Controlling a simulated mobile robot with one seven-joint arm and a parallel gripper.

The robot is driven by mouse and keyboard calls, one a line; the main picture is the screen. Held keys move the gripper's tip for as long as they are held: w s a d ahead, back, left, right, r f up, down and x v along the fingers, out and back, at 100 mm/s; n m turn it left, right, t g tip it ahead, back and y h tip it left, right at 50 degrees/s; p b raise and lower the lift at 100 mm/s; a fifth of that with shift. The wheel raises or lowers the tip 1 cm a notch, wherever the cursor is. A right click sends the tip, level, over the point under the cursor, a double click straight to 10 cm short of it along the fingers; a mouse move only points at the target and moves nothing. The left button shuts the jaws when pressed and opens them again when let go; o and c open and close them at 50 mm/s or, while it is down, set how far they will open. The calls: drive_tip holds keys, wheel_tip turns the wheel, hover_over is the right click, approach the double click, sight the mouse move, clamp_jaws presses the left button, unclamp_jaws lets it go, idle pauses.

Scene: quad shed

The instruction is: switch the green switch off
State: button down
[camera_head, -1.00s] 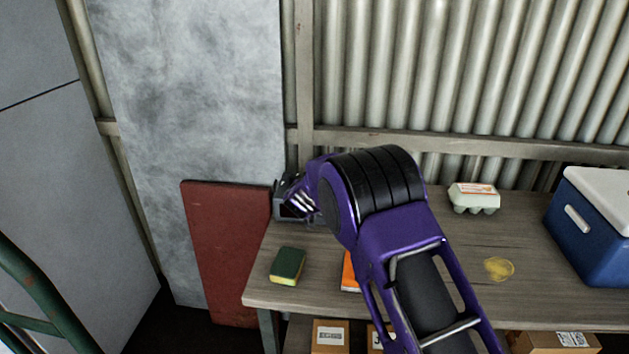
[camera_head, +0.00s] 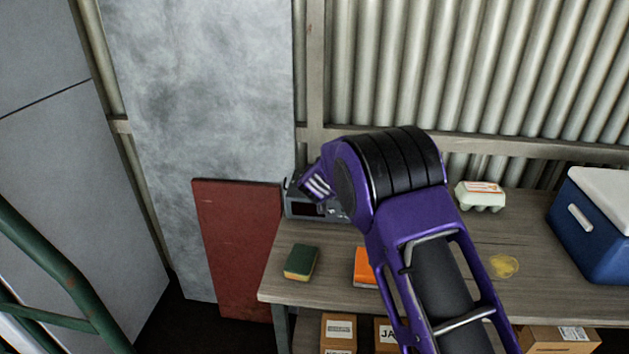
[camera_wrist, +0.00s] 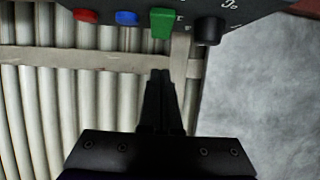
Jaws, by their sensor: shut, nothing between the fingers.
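The green switch (camera_wrist: 162,23) is a small green block on a dark panel (camera_wrist: 130,10) at the top of the wrist view. My gripper (camera_wrist: 162,73) is shut and empty. Its fingertips show just below the green switch, with a visible gap in the picture. In the head view, a grey device (camera_head: 300,208) stands at the back left of the wooden bench, partly covered by my purple wrist. The fingertips and the green switch are hidden there. I cannot tell the switch's position.
A blue button (camera_wrist: 127,18), a red button (camera_wrist: 86,16) and a black knob (camera_wrist: 209,30) flank the switch. A sponge (camera_head: 300,262), an orange item (camera_head: 365,267), an egg carton (camera_head: 480,196) and a blue cooler (camera_head: 592,230) are on the bench (camera_head: 330,290).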

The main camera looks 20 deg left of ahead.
drive_tip(key=s+d+r, duration=0.1)
drive_tip(key=s+d, duration=0.1)
drive_tip(key=s, duration=0.7)
drive_tip(key=shift+s+d+b, duration=0.2)
drive_tip(key=shift+s+b, duration=0.15)
drive_tip(key=shift+b, duration=0.05)
